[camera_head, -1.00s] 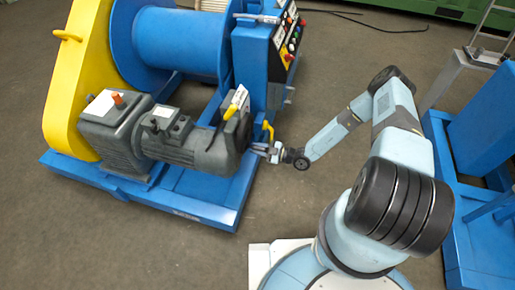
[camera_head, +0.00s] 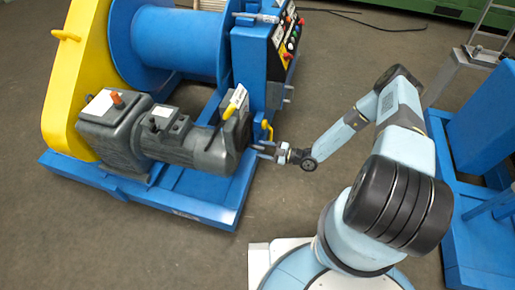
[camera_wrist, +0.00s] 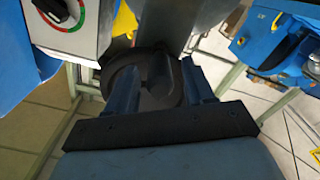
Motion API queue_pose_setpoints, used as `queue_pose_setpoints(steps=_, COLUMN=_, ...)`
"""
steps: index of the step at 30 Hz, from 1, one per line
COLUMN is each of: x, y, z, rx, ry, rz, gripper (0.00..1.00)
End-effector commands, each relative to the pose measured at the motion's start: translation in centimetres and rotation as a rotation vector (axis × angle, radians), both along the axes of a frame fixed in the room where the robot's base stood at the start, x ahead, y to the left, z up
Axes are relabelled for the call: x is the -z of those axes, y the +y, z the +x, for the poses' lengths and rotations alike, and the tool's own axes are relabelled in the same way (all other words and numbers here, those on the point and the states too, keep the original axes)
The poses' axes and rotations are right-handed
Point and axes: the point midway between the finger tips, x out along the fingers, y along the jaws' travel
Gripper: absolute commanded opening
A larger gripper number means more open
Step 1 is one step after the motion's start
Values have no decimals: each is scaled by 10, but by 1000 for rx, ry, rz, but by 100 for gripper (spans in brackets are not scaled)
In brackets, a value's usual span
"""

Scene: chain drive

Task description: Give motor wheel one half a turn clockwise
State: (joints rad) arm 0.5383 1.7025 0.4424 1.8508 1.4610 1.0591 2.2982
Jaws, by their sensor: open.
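The grey motor (camera_head: 190,147) lies on the blue frame in the head view, its end pointing right toward my gripper. A dark round wheel (camera_wrist: 150,78) with a raised bar across it shows in the wrist view, between and beyond my fingers; part of it is hidden by them.
A blue control box (camera_head: 262,60) with coloured buttons stands behind the gripper. A yellow-ended lever (camera_head: 235,100) and a yellow hook (camera_head: 267,130) are close by. A dial with a red and green scale (camera_wrist: 65,12) is near. Floor in front of the frame is free.

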Motion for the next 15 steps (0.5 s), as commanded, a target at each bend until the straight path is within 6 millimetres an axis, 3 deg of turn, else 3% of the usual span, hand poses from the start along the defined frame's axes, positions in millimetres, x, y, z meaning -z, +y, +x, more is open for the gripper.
queue_pose_setpoints(steps=9, x=1, y=-63, z=-19, rx=3, ry=-1, rz=-1, gripper=53)
queue_pose_setpoints(steps=15, x=1, y=-89, z=-27, rx=2, ry=-1, rz=-1, gripper=53)
